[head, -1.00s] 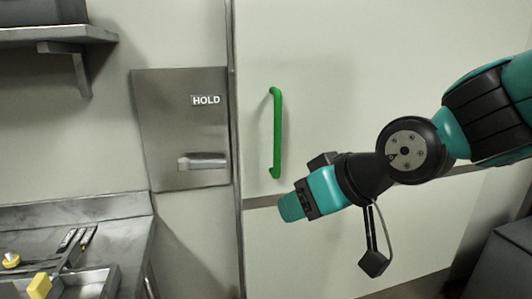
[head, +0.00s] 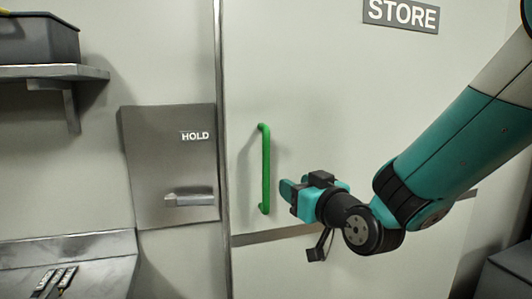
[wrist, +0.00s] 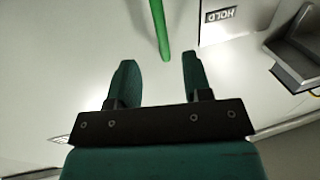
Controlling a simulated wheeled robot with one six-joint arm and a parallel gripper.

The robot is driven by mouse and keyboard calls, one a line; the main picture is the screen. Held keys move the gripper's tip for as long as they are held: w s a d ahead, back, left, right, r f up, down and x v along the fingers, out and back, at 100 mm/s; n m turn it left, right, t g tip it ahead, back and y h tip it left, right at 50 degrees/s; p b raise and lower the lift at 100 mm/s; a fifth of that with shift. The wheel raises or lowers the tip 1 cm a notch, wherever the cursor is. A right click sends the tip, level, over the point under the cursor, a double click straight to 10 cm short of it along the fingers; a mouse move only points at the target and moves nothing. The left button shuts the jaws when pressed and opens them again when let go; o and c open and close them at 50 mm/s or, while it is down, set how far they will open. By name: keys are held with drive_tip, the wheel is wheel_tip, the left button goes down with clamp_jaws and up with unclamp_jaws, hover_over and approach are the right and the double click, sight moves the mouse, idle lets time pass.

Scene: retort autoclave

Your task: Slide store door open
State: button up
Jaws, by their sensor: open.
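The store door (head: 330,100) is a large pale panel with a STORE sign (head: 401,14) near its top. A green vertical bar handle (head: 265,168) stands near the door's left edge. My gripper (head: 286,192) is just right of the handle's lower part in the head view, apart from it. In the wrist view my gripper (wrist: 158,75) is open with nothing between its fingers.
A grey HOLD box (head: 170,165) with a metal lever is on the wall left of the door; it also shows in the wrist view (wrist: 222,20). A shelf with a dark bin (head: 38,40) is at upper left. A metal counter (head: 80,260) is at lower left.

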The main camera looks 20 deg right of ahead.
sight(268, 170)
drive_tip(key=p+x, duration=1.2)
drive_tip(key=p, duration=0.1)
drive_tip(key=shift+w+r, duration=0.25)
drive_tip(key=shift+w, duration=0.2)
drive_tip(key=shift+w+f+p, duration=0.3)
drive_tip(key=shift+w+p, duration=0.25)
drive_tip(key=shift+w, duration=0.1)
clamp_jaws()
